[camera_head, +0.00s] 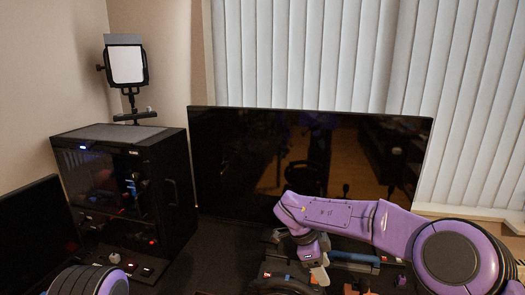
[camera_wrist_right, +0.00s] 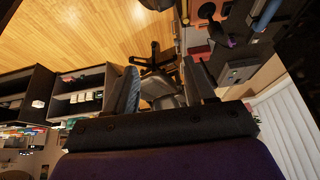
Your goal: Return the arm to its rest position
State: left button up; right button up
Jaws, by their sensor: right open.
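My right arm (camera_head: 345,217), purple, reaches in from the right edge, in front of the large dark screen. Its gripper (camera_head: 318,274) points down over the desk near the bottom of the head view. In the right wrist view the right gripper (camera_wrist_right: 163,88) has its two fingers apart, with nothing held between them. Of my left arm, only a purple and black rounded link (camera_head: 90,280) shows at the bottom left. The left gripper is out of view.
A dark wheel rim (camera_head: 285,286) lies just below the right gripper, partly cut off. A blue-topped item (camera_head: 352,258) is beside it. The large screen (camera_head: 235,165) stands behind. A black computer case (camera_head: 165,195) and a lamp (camera_head: 127,65) stand left.

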jog(key=s+d+f+n+t+h, duration=0.3)
jog(key=s+d+f+n, duration=0.1)
jog(key=d+f, duration=0.4)
jog(key=s+d+f+n+t+h, duration=0.25)
jog(key=s+d+f, duration=0.2)
jog(key=f, duration=0.55)
jog(key=s+d+f+n+g+y, duration=0.1)
jog(key=s+f+n+y, duration=0.35)
jog(key=s, duration=0.85)
jog(key=s+d+f+n+y, duration=0.1)
jog(key=s+f+n+y, duration=0.35)
jog(key=s, duration=0.95)
pick_arm(q)
notch_tip(320, 180, down, 14)
jog(key=b, duration=1.4)
jog(key=shift+w+f, duration=0.15)
jog(key=shift+w, duration=0.15)
pick_arm(e)
notch_tip(320, 180, down, 15)
jog(key=m+h, duration=0.1)
jog(key=shift+s+h, duration=0.15)
jog(key=shift+h, duration=0.2)
jog(key=shift+m, duration=0.25)
